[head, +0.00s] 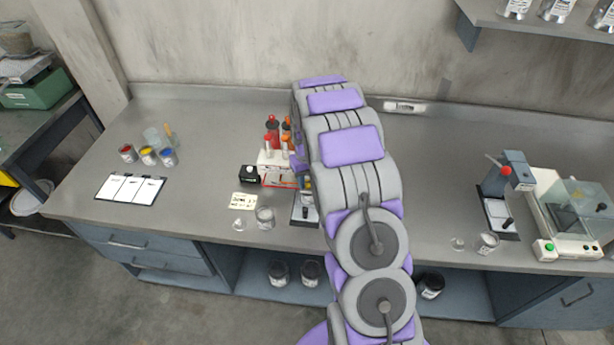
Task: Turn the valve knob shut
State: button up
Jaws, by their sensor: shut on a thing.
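My arm rises through the middle of the head view and bends over the bench. Its far end is hidden behind its own links, so I cannot see my gripper's fingertips or what they touch. A small stand with a pale base plate (301,217) is mostly covered by my arm, with only its lower left part showing. I cannot make out a valve knob there. A similar-looking blue-grey stand (515,173) with a red ball knob (506,171) stands uncovered at the right, apart from my arm.
Left of my arm are a white rack (268,158) with red and orange-topped items, a black box (249,174), a yellow note (243,201) and a glass beaker (265,217). The bench between the clipboard (130,188) and the note is clear.

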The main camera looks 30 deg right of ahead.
aim_at(307, 182)
jog(key=shift+w+r+m+p, duration=0.15)
jog(key=shift+m+p, duration=0.4)
jog(key=shift+m, duration=1.15)
jog(key=o, duration=1.1)
jog(key=shift+c, duration=0.2)
notch_tip(307, 182, up, 17)
jog(key=p, duration=0.1)
